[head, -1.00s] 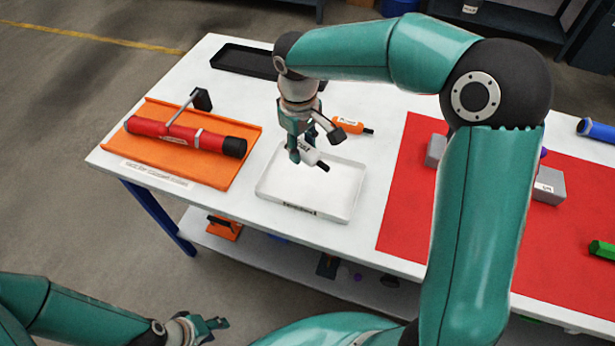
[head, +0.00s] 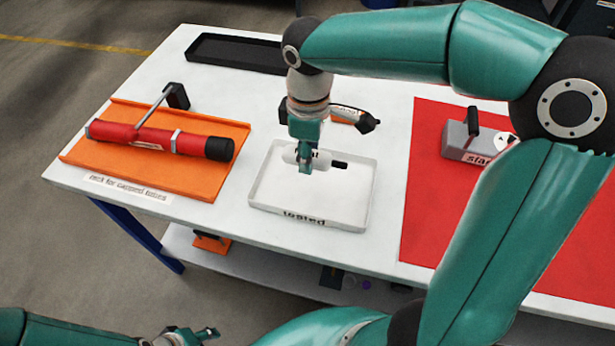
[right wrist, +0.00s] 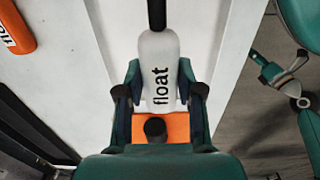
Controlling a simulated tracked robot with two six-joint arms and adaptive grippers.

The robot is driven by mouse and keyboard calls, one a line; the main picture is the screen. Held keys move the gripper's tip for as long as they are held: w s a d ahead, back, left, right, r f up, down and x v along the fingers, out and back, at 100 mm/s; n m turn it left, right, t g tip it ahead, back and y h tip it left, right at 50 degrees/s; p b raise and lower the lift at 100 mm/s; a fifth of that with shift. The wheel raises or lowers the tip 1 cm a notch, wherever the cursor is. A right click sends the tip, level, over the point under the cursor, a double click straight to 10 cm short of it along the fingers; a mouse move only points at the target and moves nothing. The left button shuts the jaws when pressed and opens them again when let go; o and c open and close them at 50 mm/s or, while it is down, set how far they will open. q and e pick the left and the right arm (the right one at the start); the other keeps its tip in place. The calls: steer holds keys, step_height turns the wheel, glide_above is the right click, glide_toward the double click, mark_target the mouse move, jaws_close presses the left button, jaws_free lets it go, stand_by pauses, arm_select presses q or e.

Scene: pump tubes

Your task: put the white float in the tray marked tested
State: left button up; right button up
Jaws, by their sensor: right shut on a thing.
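The white float (head: 323,161), a white cylinder with a black stem, is held by my right gripper (head: 305,163). In the right wrist view the float (right wrist: 159,65) reads "float" and sits between the two fingers (right wrist: 160,98), which are shut on it. In the head view it lies roughly level over the middle of the white tray (head: 345,215) marked "tested". I cannot tell whether it touches the tray floor. My left gripper (head: 203,335) is low at the bottom edge, away from the table; its opening is unclear.
An orange rack (head: 200,185) with a red tube (head: 160,138) lies left of the tray. An orange float (head: 345,114) lies behind it. A black tray (head: 235,55) is at the back. A red mat (head: 430,200) with a grey block (head: 465,140) is at the right.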

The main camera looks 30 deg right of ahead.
mark_target(309, 184)
steer(key=shift+f+b, duration=0.45)
steer(key=shift+f, duration=3.05)
steer(key=o, duration=1.2)
steer(key=shift+f, duration=0.1)
steer(key=shift+r, duration=0.2)
step_height(309, 184, up, 12)
steer(key=shift+f+p, duration=0.1)
steer(key=shift+p, duration=0.9)
